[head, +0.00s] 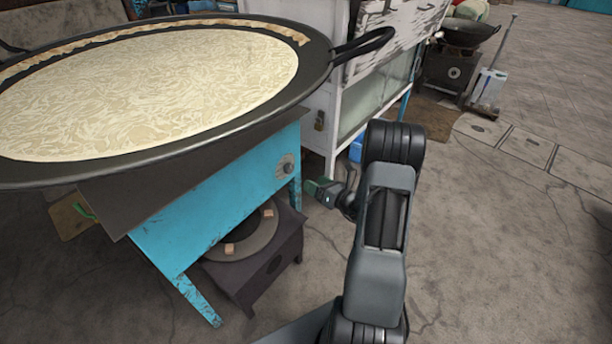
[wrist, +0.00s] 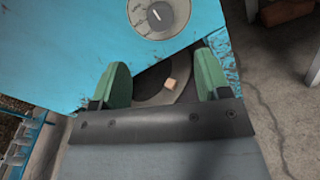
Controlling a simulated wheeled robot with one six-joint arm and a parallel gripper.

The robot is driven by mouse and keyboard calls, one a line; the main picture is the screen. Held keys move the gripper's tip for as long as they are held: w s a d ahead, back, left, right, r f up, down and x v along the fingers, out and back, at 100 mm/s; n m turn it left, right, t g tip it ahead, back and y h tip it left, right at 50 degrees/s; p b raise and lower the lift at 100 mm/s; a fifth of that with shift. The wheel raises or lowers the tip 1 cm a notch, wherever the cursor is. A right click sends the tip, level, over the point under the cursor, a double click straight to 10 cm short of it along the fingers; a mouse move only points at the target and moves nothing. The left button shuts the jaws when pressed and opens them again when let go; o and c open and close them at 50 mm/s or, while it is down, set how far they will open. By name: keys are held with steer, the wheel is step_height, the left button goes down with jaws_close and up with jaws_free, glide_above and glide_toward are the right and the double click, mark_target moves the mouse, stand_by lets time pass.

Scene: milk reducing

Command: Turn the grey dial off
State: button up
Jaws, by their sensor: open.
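The grey dial (head: 287,165) is on the front panel of the blue stove stand (head: 215,210), near its right end. In the wrist view the dial (wrist: 158,17) is at the top edge, partly cut off, with a pale pointer mark on its knob. My gripper (head: 318,188) is to the right of the dial and slightly lower in the head view, apart from it. In the wrist view the green fingertips of my gripper (wrist: 162,78) are spread apart with nothing between them, below the dial in the picture.
A wide black pan (head: 325,65) of pale milk sits on the stand, its handle reaching right. A dark low burner (head: 270,265) stands beneath. A white cabinet (head: 330,110) is behind my gripper. Stone floor (head: 500,240) is open to the right.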

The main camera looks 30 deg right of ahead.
steer(key=shift+v, duration=1.3)
